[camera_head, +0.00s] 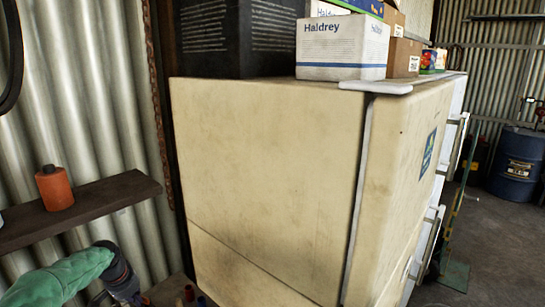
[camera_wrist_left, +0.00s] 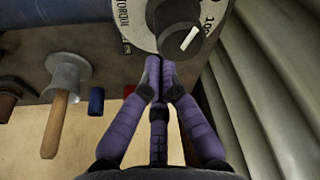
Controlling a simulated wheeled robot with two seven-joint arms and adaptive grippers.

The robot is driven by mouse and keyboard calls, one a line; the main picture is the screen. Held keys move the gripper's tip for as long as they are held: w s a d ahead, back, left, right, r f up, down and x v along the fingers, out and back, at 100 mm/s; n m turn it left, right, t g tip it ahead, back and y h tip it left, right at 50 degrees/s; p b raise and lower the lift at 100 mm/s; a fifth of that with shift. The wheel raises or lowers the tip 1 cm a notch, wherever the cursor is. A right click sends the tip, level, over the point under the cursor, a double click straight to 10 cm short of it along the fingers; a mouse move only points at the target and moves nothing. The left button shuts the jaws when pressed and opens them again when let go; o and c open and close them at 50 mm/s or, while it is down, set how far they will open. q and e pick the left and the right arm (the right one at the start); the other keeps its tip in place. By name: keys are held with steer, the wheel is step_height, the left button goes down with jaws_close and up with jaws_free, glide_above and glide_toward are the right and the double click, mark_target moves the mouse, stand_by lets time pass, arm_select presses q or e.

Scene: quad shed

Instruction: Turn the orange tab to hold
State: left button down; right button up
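No orange tab can be made out in either view. In the left wrist view, a pale round dial (camera_wrist_left: 143,22) with printed marks carries a black knob (camera_wrist_left: 177,24) with a white pointer line. My left gripper (camera_wrist_left: 160,68) has purple-wrapped fingers that converge to tips close together, just below the dial's lower edge. It looks shut, with nothing visible between the tips. In the head view, my left gripper (camera_head: 122,280) is at the lower left, beside the cream fridge (camera_head: 270,170), its fingers partly out of frame. My right gripper is not in view.
A wooden shelf (camera_head: 105,205) with an orange bottle (camera_head: 54,188) is on the corrugated wall above my left arm. Boxes (camera_head: 340,47) stand on the fridge. The wrist view shows a wooden-handled tool (camera_wrist_left: 55,125), a blue cylinder (camera_wrist_left: 96,101) and corrugated metal (camera_wrist_left: 265,110) close at right.

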arm_select(q)
steer(key=shift+s+a, duration=0.15)
steer(key=shift+s, duration=0.2)
step_height(320, 180, up, 6)
steer(key=p, duration=0.5)
steer(key=shift+a+r, duration=0.1)
stand_by(0.3)
